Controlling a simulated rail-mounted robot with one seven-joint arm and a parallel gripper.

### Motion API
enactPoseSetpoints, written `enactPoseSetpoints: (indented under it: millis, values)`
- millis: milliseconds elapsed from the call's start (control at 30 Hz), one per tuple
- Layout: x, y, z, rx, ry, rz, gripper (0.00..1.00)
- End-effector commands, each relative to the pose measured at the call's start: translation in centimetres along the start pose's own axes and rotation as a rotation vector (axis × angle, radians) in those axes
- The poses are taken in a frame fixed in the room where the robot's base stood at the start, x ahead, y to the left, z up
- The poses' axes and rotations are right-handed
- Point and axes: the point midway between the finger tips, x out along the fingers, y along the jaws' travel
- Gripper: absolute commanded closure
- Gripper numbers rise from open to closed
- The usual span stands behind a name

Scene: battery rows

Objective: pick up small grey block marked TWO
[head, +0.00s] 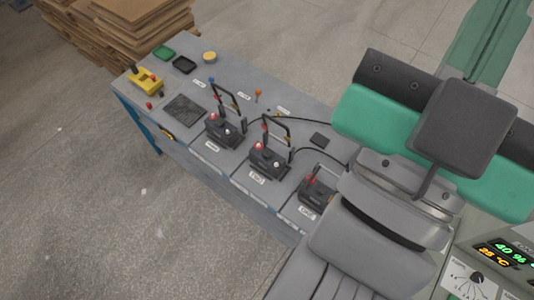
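A dark grey block with a black handle frame (268,160) stands on the bench in the middle of the head view. A white label (257,179) in front of it seems to read TWO. It has a red and a pale terminal on top, and a black cable runs from near it to the right. A similar block (224,131) stands to its left and another (316,193) to its right, each with its own label.
The grey bench (190,145) also holds a yellow device (145,81), a black mesh mat (184,110), a green tray (164,53), a black tray (184,65) and a round yellow item (209,57). Stacked boards (130,30) stand behind. Large grey and green parts cover the right side.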

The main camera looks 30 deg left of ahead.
Motion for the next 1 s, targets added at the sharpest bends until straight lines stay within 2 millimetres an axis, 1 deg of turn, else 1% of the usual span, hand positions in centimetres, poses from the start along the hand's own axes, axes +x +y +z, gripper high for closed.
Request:
enactPoseSetpoints:
  millis: [467, 500, 567, 600, 667, 700, 767, 800, 933, 1000]
  values:
    - [0.01, 0.0, 0.01, 0.0, 0.0, 0.0, 1.0]
    - [0.01, 0.0, 0.01, 0.0, 0.0, 0.0, 0.96]
    - [0.01, 0.0, 0.01, 0.0, 0.0, 0.0, 0.84]
    - [0.01, 0.0, 0.01, 0.0, 0.0, 0.0, 0.76]
    - [0.01, 0.0, 0.01, 0.0, 0.0, 0.0, 0.65]
    - [0.01, 0.0, 0.01, 0.0, 0.0, 0.0, 0.57]
    - [0.01, 0.0, 0.01, 0.0, 0.0, 0.0, 0.45]
    - [0.01, 0.0, 0.02, 0.0, 0.0, 0.0, 0.37]
    - [0.01, -0.01, 0.01, 0.0, 0.0, 0.0, 0.12]
    - [0.01, 0.0, 0.02, 0.0, 0.0, 0.0, 0.1]
